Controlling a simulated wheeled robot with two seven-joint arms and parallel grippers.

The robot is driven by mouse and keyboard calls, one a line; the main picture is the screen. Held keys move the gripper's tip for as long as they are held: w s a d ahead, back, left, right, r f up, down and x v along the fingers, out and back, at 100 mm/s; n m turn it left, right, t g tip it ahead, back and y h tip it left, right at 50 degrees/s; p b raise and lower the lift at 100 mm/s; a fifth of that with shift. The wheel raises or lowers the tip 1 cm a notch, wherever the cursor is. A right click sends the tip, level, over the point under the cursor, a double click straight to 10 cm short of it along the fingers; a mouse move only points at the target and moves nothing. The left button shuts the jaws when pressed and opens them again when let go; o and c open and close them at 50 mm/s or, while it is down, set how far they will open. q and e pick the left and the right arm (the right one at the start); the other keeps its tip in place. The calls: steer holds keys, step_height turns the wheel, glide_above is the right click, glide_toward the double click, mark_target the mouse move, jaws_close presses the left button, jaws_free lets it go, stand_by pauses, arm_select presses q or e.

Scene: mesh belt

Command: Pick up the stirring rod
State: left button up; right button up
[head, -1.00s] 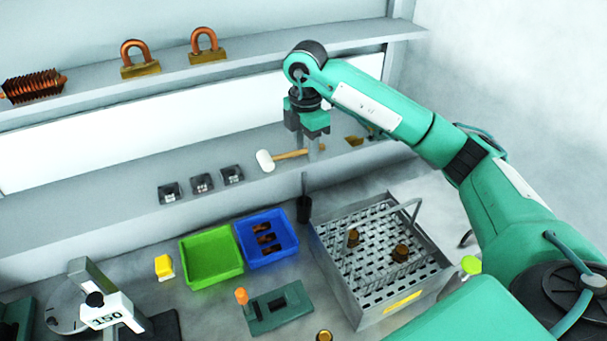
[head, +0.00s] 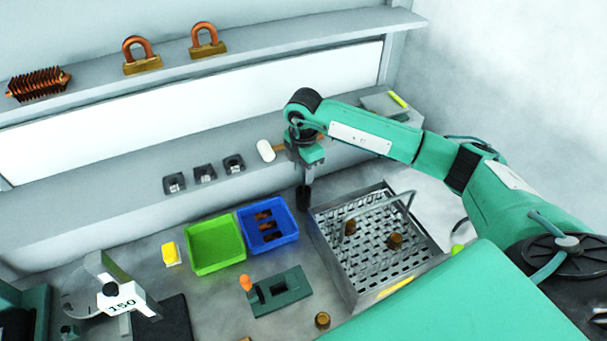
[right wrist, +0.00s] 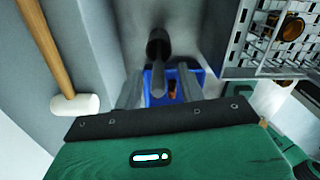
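The stirring rod (right wrist: 157,80) appears as a thin grey stick rising from a dark holder (right wrist: 157,42) in the right wrist view. In the head view the dark holder (head: 304,198) stands behind the wire basket, and the rod is mostly hidden by the gripper above it. My right gripper (head: 308,174) points down just over the holder. In the right wrist view its two fingers (right wrist: 160,80) are apart, with the rod's upper end between them. I see no contact between fingers and rod. My left gripper is not in view.
A metal basket (head: 425,247) with a raised handle stands right of the holder. A blue bin (head: 291,232) and a green bin (head: 240,262) sit left of it. A mallet (head: 265,150) lies on the lower shelf behind the gripper. A green fixture (head: 280,297) is in front.

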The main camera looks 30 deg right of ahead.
steer(key=shift+w+d+f+p, duration=0.15)
steer(key=shift+f+p, duration=0.15)
steer(key=shift+f, duration=1.05)
jaws_close()
steer(key=shift+r, duration=0.1)
